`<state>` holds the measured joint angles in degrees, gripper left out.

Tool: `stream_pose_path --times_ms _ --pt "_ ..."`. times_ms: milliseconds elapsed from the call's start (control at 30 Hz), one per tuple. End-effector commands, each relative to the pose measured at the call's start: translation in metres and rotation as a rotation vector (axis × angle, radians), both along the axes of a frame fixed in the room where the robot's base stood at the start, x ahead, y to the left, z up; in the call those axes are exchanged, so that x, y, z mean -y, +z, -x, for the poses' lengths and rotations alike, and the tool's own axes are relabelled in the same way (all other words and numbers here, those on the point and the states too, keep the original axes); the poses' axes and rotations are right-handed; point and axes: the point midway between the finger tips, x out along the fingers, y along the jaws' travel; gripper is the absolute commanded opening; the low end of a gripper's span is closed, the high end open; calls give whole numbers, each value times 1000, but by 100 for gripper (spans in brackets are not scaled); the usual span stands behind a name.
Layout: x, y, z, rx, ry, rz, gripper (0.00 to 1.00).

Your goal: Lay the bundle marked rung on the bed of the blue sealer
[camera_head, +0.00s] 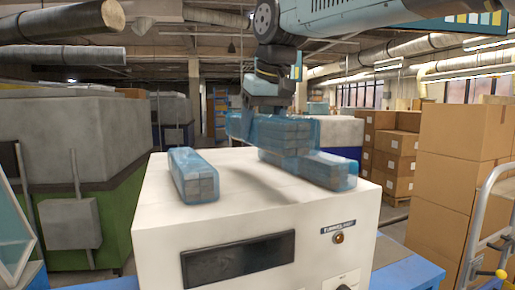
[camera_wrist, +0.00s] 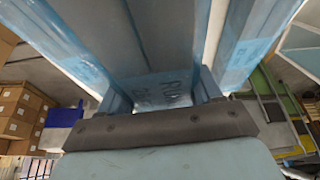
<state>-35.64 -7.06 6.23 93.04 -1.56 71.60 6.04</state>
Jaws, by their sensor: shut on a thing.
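My gripper (camera_head: 266,112) is shut on a bundle of wooden pieces wrapped in blue film (camera_head: 290,134), over the white machine. In the wrist view the held bundle (camera_wrist: 165,40) lies between the fingers and bears dark handwriting on its film that I cannot read with certainty. A second wrapped bundle (camera_head: 193,176) lies on the left of the machine top. A third (camera_head: 325,170) lies on the right, partly hidden behind the held one; I cannot tell whether those two touch. No blue sealer can be made out for certain.
The white machine (camera_head: 250,225) has a dark window and a knob, and stands on a blue base (camera_head: 410,272). Stacked cartons (camera_head: 462,150) and a hand truck (camera_head: 490,215) are at the right. A green and grey machine (camera_head: 75,170) stands left. The middle of the white top is clear.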

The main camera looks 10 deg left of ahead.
Motion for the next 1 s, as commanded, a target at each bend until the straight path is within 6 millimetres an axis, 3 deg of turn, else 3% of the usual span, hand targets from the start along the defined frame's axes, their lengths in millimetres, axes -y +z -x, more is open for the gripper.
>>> stream_pose_path --times_ms 200,400,600,1000 --pt "23 22 42 3 1 -3 15" --pt "35 33 66 2 1 -1 15" --pt "41 39 77 1 1 0 15" --pt "43 39 78 1 -1 -1 15"
